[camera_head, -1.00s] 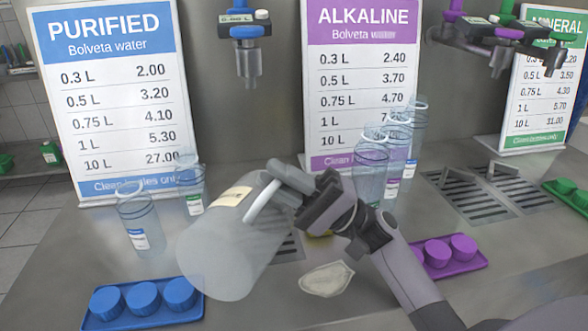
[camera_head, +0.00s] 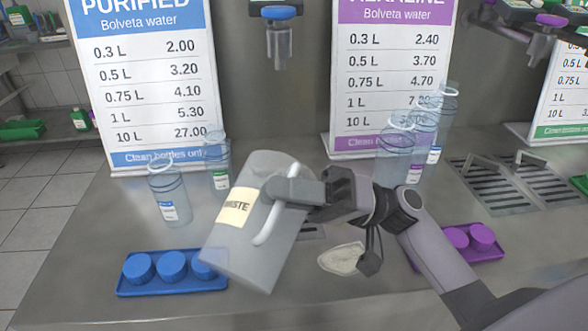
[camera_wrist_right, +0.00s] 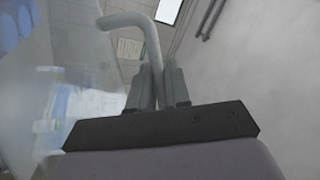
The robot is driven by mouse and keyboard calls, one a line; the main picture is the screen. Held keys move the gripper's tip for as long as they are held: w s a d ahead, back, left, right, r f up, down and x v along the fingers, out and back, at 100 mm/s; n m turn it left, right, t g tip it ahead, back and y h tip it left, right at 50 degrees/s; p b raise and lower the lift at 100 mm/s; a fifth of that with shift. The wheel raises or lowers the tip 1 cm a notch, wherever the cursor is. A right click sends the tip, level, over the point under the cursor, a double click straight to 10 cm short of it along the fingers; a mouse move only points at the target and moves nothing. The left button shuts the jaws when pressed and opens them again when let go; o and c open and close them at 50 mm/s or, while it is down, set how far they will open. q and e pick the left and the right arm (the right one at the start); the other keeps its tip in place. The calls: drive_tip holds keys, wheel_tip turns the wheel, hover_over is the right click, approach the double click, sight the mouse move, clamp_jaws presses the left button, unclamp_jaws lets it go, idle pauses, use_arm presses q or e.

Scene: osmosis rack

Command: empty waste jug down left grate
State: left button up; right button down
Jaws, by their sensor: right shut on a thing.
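The waste jug (camera_head: 232,248) is a translucent grey container with a cream label reading WASTE. It is tilted and appears to be held above the counter. My right gripper (camera_head: 286,190) is shut on its pale handle (camera_head: 276,218), coming from the right. The wrist view shows the handle (camera_wrist_right: 150,40) between the fingers (camera_wrist_right: 158,88); the jug's body is a blur at left. A small piece of the left grate (camera_head: 313,232) shows just right of the jug; the rest is hidden behind it. The jug's contents cannot be made out. My left gripper is not in view.
A blue tray (camera_head: 172,290) with caps lies at front left. Clear bottles stand behind the jug (camera_head: 168,195) and at right (camera_head: 394,160). A pale flat piece (camera_head: 342,258) lies below the gripper. A purple tray (camera_head: 490,254) and further grates (camera_head: 485,190) are at right.

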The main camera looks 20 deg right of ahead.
sight(264, 236)
drive_tip(key=shift+s+a+r+n+g+p, duration=0.35)
drive_tip(key=shift+r+n+g+p, duration=0.05)
drive_tip(key=shift+r+n, duration=0.1)
drive_tip(key=n+p, duration=0.1)
drive_tip(key=s+a+n+g+h+p, duration=0.1)
drive_tip(key=shift+s+a+r+h+p, duration=0.25)
drive_tip(key=shift+r+h+p, duration=0.05)
drive_tip(key=shift+r, duration=0.1)
drive_tip(key=shift+s+a+f+n+h, duration=0.45)
drive_tip(key=shift+s+a+n, duration=0.15)
drive_tip(key=shift+n, duration=0.1)
drive_tip(key=shift+s+a+f+n+g+h, duration=0.15)
drive_tip(key=shift+s+a+n+g+h, duration=0.1)
drive_tip(key=shift+s+a+n+g, duration=0.25)
drive_tip(key=s+a+f+n+t+h+p, duration=0.1)
drive_tip(key=s+a+f+n+h+p, duration=0.3)
drive_tip(key=s+a+f+n+h, duration=0.1)
drive_tip(key=shift+s+a+f+n, duration=0.5)
drive_tip(key=shift+s+a+f, duration=0.55)
drive_tip(key=shift+s+a, duration=0.9)
